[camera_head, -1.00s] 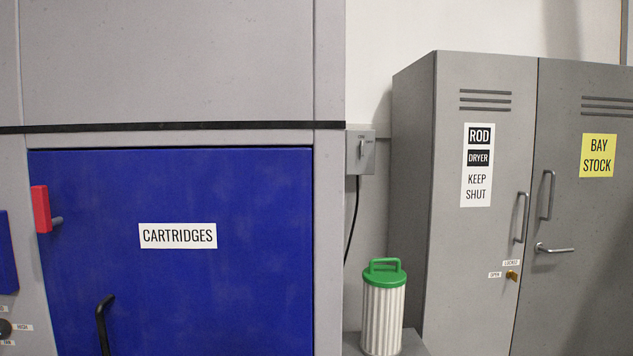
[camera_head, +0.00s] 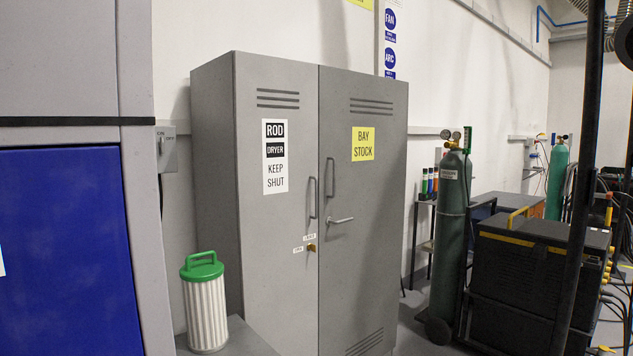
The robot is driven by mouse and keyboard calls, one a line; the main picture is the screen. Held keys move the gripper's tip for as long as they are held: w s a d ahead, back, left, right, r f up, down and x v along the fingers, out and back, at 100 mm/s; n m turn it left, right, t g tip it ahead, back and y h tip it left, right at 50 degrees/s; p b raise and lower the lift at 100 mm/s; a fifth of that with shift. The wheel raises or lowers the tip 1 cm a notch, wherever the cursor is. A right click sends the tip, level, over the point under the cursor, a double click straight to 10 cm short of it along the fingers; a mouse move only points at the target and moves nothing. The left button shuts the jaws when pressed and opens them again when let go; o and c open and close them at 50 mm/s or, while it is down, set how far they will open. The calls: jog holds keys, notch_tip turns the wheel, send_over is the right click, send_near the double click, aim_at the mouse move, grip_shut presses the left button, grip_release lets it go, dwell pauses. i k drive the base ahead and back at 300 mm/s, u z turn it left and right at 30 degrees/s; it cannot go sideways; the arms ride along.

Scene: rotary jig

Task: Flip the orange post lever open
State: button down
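No orange post lever shows clearly in this view. My gripper is not in the head view either. The view holds a grey two-door cabinet (camera_head: 280,250) in the middle, labelled "ROD DRYER KEEP SHUT" and "BAY STOCK". Its two doors look closed.
A blue panel (camera_head: 65,250) in a grey housing fills the left edge. A white ribbed canister (camera_head: 206,316) with a green lid stands on a low grey surface. A green gas cylinder (camera_head: 449,235) and a dark machine (camera_head: 530,285) stand at right, behind a dark upright post (camera_head: 580,200).

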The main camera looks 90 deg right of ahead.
aim_at(608, 196)
jog(key=z, duration=0.95)
jog(key=k, duration=1.55)
jog(key=z, duration=3.25)
jog(key=i, duration=1.05)
